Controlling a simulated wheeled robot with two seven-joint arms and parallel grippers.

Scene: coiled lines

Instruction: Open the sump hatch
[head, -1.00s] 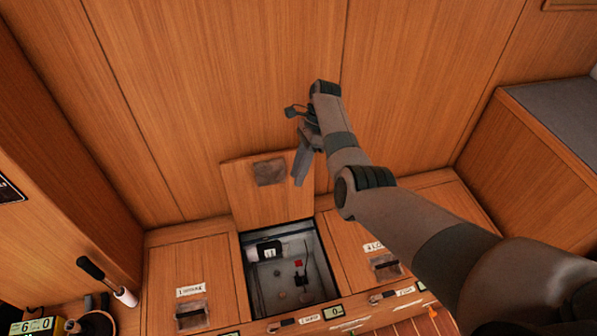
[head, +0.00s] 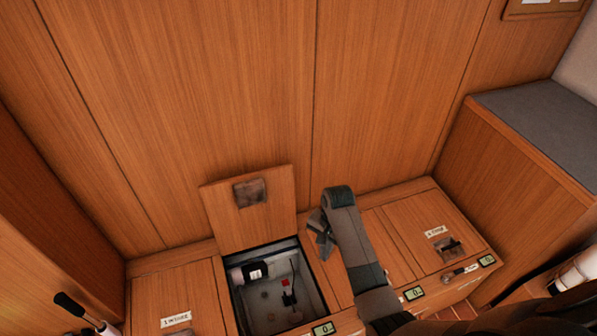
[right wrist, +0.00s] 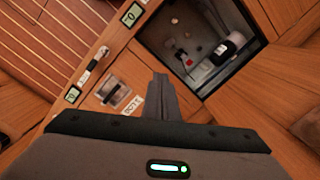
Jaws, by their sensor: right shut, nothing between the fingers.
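The middle hatch lid (head: 250,205) stands raised and leans back toward the wood wall, with its dark metal pull plate facing me. Below it the hatch opening (head: 232,318) is uncovered; a dark-and-white cylinder (head: 250,272) and small fittings, one red, show inside. The open compartment (right wrist: 172,30) also shows in the right wrist view. My right gripper (head: 325,252) is just right of the opening, apart from the lid. In the right wrist view its fingers (right wrist: 159,84) are together and hold nothing. My left gripper is out of view.
Closed hatches lie on the left (head: 185,285) and right (head: 425,225) of the bench, each labelled. Small displays (head: 414,293) and latches line the front edge. A black-handled lever (head: 85,312) stands at lower left. A grey-topped bench (head: 535,115) is at right.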

